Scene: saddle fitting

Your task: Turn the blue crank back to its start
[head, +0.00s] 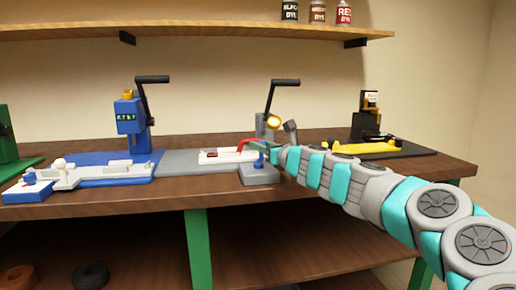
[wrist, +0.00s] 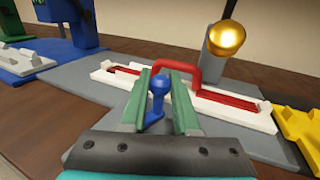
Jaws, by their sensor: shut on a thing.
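The blue crank (wrist: 156,100) shows as a small upright post with a round knob in the wrist view. It also shows in the head view, as a small blue piece (head: 258,160) at the grey block on the bench. My gripper (wrist: 160,85) has its green fingers on either side of the knob and is shut on it. In the head view my gripper (head: 262,147) reaches in from the right. The crank's foot is partly hidden by my gripper in the wrist view.
A white slide with a red handle (wrist: 178,64) lies just beyond my fingers. A blue press (head: 130,115) with a black lever stands left; a grey post with a gold knob (head: 273,122) stands behind. A yellow-and-black fixture (head: 365,147) is at right.

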